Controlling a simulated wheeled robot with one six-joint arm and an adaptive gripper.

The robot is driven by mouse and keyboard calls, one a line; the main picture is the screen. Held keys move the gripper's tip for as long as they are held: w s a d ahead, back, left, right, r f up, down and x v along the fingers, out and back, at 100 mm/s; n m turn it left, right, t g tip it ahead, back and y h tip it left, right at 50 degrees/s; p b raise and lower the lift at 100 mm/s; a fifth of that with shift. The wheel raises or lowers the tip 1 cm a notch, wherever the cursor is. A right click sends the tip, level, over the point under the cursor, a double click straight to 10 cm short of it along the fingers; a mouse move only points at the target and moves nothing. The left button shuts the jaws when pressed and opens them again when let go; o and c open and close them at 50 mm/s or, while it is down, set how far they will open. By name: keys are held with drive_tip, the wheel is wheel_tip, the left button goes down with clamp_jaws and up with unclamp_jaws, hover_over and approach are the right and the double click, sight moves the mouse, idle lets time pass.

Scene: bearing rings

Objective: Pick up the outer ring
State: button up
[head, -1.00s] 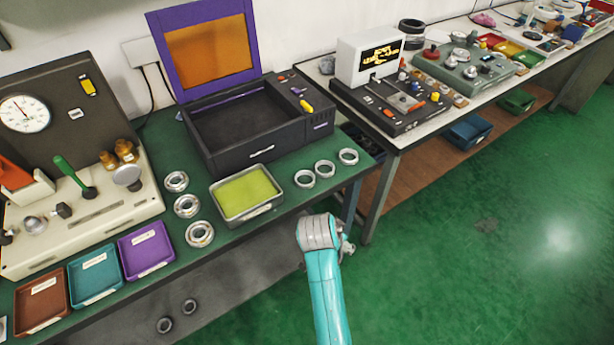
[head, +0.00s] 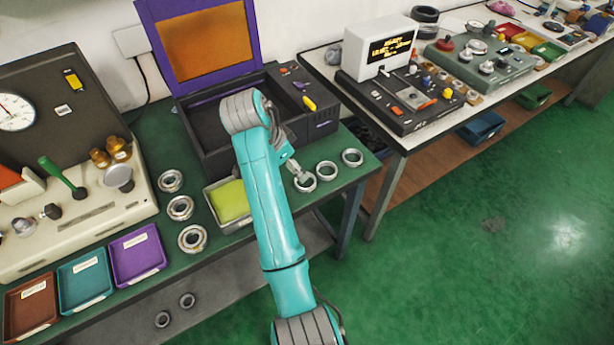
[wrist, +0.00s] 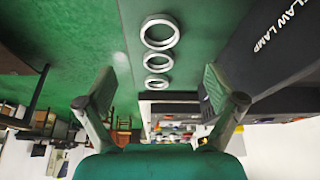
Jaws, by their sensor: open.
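Three plain silver rings stand in a row on the green bench top, right of the tray: a near ring (head: 304,189), a middle ring (head: 327,178) and a far ring (head: 352,165). My gripper (head: 298,174) is over the near ring in the head view and partly covers it. In the wrist view, my gripper (wrist: 158,78) is open and empty, with its fingers wide apart. The largest-looking ring (wrist: 160,46) lies ahead of the fingers, with two smaller-looking rings in line below it. No ring is between the pads in a grip.
A tray (head: 235,228) with a yellow-green pad is partly hidden by my arm. A dark box (head: 320,128) with a purple-framed lid stands behind. Several thicker bearing rings, such as one ring (head: 192,249), lie left. A purple bin (head: 138,280) sits at the front edge.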

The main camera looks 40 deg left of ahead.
drive_tip(key=x, duration=1)
drive_tip(key=shift+r, duration=0.1)
drive_tip(key=c, duration=1.3)
